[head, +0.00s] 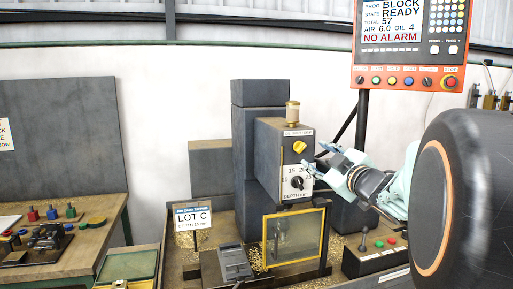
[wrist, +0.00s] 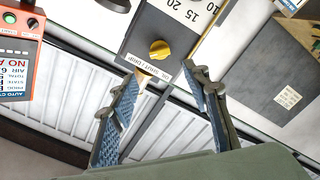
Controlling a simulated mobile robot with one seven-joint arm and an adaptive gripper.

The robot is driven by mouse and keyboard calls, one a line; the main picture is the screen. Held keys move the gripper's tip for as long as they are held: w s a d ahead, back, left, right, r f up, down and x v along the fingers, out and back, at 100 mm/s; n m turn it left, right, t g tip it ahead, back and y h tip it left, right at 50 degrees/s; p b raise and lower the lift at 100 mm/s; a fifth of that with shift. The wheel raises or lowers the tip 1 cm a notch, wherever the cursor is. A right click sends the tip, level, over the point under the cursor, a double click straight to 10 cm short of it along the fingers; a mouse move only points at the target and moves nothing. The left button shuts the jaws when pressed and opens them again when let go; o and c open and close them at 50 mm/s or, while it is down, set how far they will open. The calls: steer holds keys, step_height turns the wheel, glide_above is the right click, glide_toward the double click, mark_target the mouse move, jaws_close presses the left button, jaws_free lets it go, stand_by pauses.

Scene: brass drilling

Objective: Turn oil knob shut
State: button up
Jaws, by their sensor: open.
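The yellow oil knob (head: 299,147) sits on the upper front of the dark drill head (head: 270,150). In the wrist view the knob (wrist: 160,49) shows beyond the fingertips, beside a white label that seems to read oil shut and drip. My gripper (head: 314,165) is open and empty, in front of the drill head and a little below and right of the knob. In the wrist view my gripper (wrist: 163,80) has its two blue-padded fingers spread, with the knob past the gap between them. The fingers do not appear to touch it.
A black depth dial (head: 297,183) is below the knob, close to my gripper. A yellow-framed guard (head: 265,240) stands underneath. An oil cup (head: 292,112) tops the drill head. An orange control panel (head: 357,60) reading no alarm hangs at right. A Lot C sign (head: 193,218) stands left.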

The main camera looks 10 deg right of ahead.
mark_target(301, 147)
steer(key=w+p, duration=0.1)
steer(key=w, duration=0.9)
steer(key=shift+a+f+p, duration=0.1)
steer(key=shift+a+p, duration=0.1)
steer(key=shift+p, duration=0.2)
steer(key=c, duration=1.1)
